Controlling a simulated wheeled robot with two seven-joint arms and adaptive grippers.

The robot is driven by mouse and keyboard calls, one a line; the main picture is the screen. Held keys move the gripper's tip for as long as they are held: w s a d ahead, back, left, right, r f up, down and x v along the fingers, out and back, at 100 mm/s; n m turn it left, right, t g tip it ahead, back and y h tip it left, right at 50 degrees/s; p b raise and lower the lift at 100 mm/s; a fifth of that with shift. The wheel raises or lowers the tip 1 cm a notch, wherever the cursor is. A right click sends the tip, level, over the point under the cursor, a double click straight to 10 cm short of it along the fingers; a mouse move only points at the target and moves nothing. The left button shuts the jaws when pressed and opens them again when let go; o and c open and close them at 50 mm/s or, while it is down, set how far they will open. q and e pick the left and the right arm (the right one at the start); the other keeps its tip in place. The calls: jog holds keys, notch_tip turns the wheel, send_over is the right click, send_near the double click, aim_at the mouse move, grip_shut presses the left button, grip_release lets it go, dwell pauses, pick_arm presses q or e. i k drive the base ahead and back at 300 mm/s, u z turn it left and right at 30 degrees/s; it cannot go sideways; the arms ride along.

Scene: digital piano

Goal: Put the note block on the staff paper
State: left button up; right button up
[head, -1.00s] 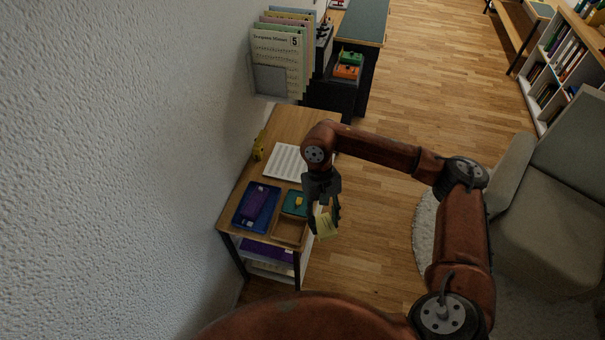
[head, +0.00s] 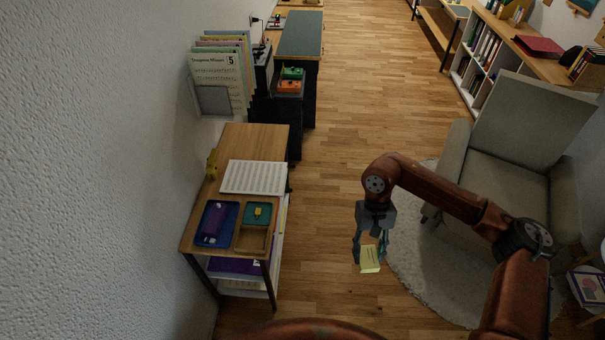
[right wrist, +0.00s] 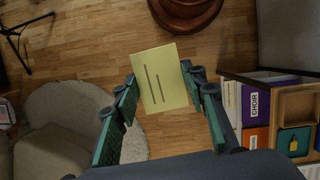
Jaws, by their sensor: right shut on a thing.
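The note block (head: 370,259) is a pale yellow pad with dark lines on its face. My right gripper (head: 371,249) is shut on it and holds it in the air over the floor, right of the small table. In the right wrist view the note block (right wrist: 159,78) sits between the two green-padded fingers (right wrist: 163,100). The staff paper (head: 254,177) is a white printed sheet lying flat on the small wooden table, left of and farther back than the gripper. Nothing lies on it. My left gripper is not in view.
On the table (head: 250,138), in front of the paper, are a blue tray (head: 232,233) with a purple item, a teal compartment (head: 248,220) with a small yellow thing, and an empty wooden compartment (head: 251,238). A yellow object (head: 212,164) stands by the wall. An armchair (head: 508,160) is at right.

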aim_at(255, 182)
jog(key=z, duration=0.45)
jog(key=i, duration=1.45)
jog(key=u, duration=2.65)
